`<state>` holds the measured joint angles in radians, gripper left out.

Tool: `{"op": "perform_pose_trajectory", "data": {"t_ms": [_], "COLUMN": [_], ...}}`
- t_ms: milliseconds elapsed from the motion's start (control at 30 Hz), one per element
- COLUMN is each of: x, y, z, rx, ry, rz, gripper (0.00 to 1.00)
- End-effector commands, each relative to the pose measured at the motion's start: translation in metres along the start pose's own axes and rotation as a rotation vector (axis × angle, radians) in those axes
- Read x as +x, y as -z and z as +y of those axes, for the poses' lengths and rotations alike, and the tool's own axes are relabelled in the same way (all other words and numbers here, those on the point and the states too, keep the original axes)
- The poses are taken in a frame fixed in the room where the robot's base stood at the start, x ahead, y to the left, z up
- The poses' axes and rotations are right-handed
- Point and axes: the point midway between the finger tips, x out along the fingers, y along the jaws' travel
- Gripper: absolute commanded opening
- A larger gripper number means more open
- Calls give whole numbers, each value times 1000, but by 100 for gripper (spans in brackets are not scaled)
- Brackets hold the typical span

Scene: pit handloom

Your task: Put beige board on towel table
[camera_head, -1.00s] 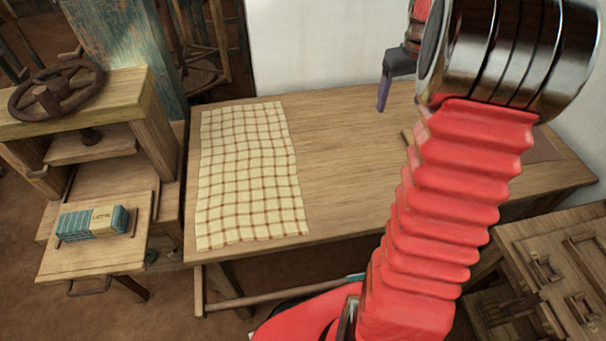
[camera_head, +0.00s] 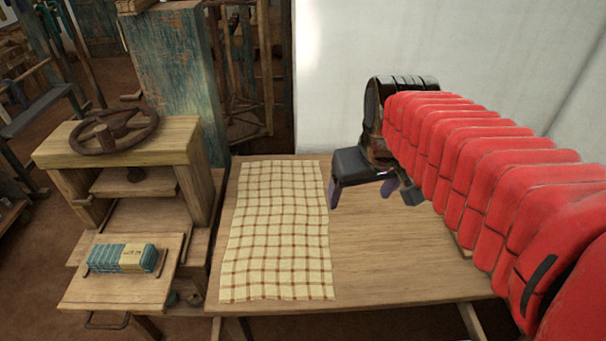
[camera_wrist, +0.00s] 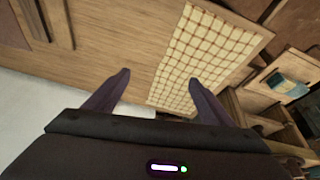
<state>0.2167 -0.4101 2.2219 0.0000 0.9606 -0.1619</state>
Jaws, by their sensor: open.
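The towel table (camera_head: 400,255) is a wooden table with a cream and brown checked towel (camera_head: 280,230) spread over its left part. The towel also shows in the wrist view (camera_wrist: 205,55). My gripper (camera_head: 362,193) is open, over the table to the right of the towel. In the wrist view its two dark fingers (camera_wrist: 159,77) stand apart with nothing between them. I cannot pick out a beige board for sure in either view. My red arm hides the right part of the table in the head view.
A wooden press with a dark handwheel (camera_head: 115,128) stands left of the table. A teal and cream bundle (camera_head: 122,258) lies on its front shelf. A white wall (camera_head: 440,50) is behind the table. Wooden bars (camera_wrist: 45,20) lie on the table's other side in the wrist view.

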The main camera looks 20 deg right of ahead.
Motion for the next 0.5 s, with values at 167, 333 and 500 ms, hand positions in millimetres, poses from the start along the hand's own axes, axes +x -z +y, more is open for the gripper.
{"op": "perform_pose_trajectory", "data": {"t_ms": [167, 333, 500], "x": [-10, -13, -12], "y": [-32, -63, -83], "z": [-34, -58, -72], "rx": [-20, -30, -37], "ry": [26, 54, 76], "rz": [53, 96, 124], "gripper": [76, 76, 76]}}
